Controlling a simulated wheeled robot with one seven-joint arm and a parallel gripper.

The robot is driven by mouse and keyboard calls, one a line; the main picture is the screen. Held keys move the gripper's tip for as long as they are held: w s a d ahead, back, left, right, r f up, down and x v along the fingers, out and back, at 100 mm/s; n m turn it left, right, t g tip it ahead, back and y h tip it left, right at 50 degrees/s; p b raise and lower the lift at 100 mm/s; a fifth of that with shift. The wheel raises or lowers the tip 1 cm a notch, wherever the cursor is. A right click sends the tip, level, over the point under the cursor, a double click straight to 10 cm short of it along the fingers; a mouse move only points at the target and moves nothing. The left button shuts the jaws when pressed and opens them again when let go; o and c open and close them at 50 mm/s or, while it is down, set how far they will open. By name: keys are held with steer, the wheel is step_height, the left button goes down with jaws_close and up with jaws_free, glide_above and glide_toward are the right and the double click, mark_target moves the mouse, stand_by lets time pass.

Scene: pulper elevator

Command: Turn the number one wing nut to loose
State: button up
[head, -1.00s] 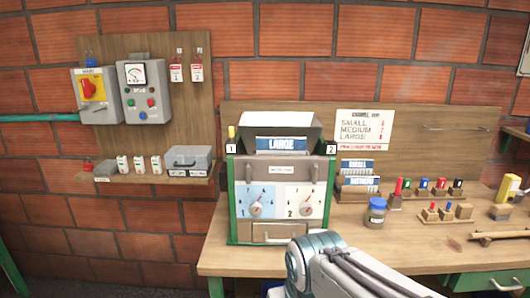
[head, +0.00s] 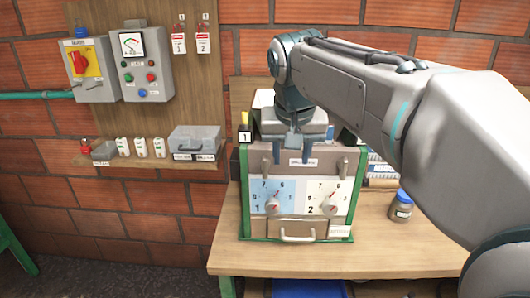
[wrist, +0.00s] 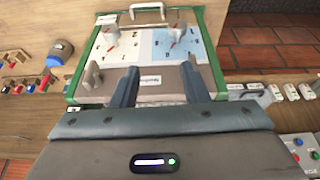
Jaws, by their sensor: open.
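The green-framed pulper box (head: 246,205) stands on the bench with a blue dial face and a white dial face on its front. In the head view the number 1 tag (head: 245,137) is at its upper left. The number one wing nut (wrist: 192,59) looks like a small grey tab above the blue dial side, close by one fingertip in the wrist view. The other wing nut (head: 343,166) is above the white dial. My gripper (head: 292,157) is open, pointing down in front of the box's upper front, empty. I cannot tell whether a finger touches the nut.
A yellow-topped part (head: 244,118) stands at the box's upper left. A jar (head: 401,206) is to the right. My arm covers the bench's right side.

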glide_toward(265, 158)
steer(key=s+r, duration=0.2)
steer(key=x, duration=0.6)
steer(key=w+x, duration=0.1)
steer(key=x, duration=0.6)
steer(key=shift+w, duration=0.25)
steer(key=shift+t, duration=0.3)
jaws_close()
